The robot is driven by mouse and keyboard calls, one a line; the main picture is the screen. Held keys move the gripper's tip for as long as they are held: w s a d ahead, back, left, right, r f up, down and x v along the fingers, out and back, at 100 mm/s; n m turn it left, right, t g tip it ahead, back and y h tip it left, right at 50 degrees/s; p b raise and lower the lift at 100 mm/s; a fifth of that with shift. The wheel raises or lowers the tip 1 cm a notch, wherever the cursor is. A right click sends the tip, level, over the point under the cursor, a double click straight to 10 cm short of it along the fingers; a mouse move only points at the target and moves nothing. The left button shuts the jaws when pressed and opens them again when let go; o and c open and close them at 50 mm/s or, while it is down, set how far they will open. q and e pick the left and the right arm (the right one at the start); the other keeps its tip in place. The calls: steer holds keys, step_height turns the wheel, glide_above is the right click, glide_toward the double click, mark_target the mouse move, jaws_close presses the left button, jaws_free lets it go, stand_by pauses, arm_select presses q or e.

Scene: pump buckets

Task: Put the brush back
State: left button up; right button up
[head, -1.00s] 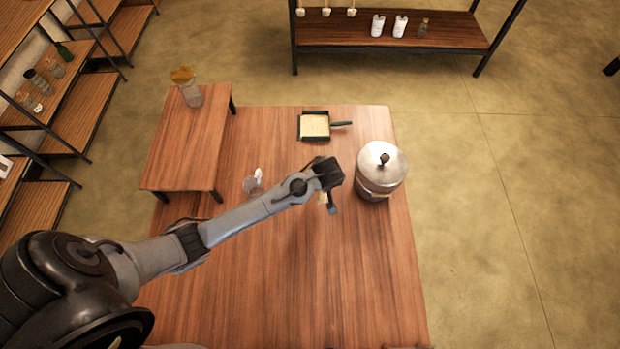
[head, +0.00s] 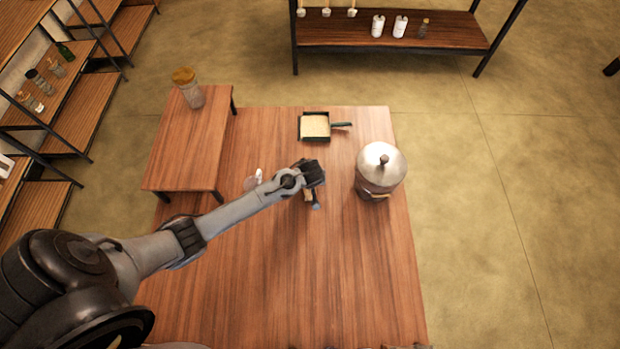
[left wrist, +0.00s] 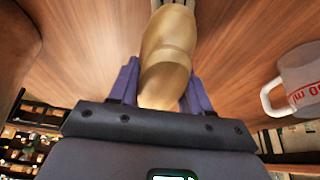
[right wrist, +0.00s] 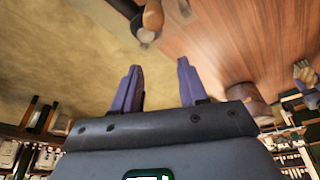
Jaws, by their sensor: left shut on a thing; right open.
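The brush shows in the left wrist view as a tan, rounded wooden handle (left wrist: 167,55) between the purple fingers of my left gripper (left wrist: 160,85). Its far end is cut off at the top of that view. In the head view my left gripper (head: 314,192) holds the brush (head: 307,196) over the middle of the table, left of the lidded pot; the arm partly hides it. My right gripper (right wrist: 160,85) is open and empty in the right wrist view, and is outside the head view.
The metal-lidded pot (head: 381,166) stands at the table's right edge. A square pan (head: 314,126) with pale yellow contents lies at the back. A clear measuring cup (left wrist: 303,78) stands left of the gripper in the head view (head: 251,183). A raised wooden stand (head: 187,145) carries a jar (head: 188,88). The front table is clear.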

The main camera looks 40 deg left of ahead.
arm_select(q)
steer(key=shift+f, duration=0.1)
steer(key=o, duration=1.2)
arm_select(e)
steer(key=shift+a, duration=0.1)
